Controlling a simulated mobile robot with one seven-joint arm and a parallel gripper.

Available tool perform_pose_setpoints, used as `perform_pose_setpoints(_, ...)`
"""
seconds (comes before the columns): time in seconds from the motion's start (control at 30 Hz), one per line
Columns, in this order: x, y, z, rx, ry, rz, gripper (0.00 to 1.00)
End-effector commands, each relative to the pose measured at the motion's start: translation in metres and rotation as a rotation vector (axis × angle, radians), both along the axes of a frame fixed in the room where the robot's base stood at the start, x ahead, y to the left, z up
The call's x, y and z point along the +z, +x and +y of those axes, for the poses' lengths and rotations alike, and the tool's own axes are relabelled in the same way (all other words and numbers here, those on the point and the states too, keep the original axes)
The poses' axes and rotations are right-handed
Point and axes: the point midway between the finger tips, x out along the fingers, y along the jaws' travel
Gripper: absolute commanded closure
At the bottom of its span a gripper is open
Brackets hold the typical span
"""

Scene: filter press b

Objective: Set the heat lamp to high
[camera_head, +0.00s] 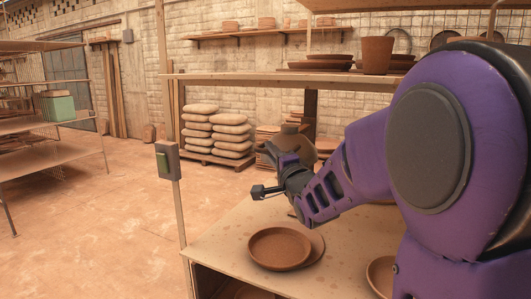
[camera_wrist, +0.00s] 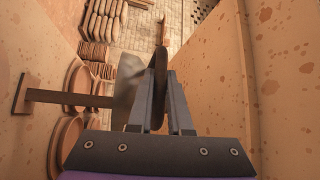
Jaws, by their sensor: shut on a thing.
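The heat lamp (camera_head: 303,140) shows in the head view as a brownish rounded shade under the upper shelf, partly behind my gripper. In the wrist view its grey shade (camera_wrist: 127,84) sits at the end of a brown stem (camera_wrist: 70,98) with a flat mounting plate. My gripper (camera_head: 271,156) is right at the lamp. In the wrist view its two dark fingers (camera_wrist: 161,85) are closed on a thin dark brown piece (camera_wrist: 159,62) beside the shade. This piece looks like part of the lamp. I cannot read any setting on it.
Brown plates (camera_head: 278,247) lie on the bench below my arm. The upper shelf (camera_head: 260,80) holds pots. Stacked sacks (camera_head: 232,133) stand behind.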

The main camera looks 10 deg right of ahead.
Motion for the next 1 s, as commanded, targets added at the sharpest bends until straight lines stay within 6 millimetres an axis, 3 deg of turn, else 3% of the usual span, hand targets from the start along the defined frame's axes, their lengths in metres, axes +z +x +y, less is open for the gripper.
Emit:
perform_pose_setpoints(0.67,0.004,0.0,0.0,0.001,0.0,-0.006,1.0)
perform_pose_setpoints(0.77,0.017,0.0,0.0,0.001,0.0,-0.008,1.0)
perform_pose_setpoints(1.0,0.079,0.0,0.001,0.002,0.0,-0.013,1.0)
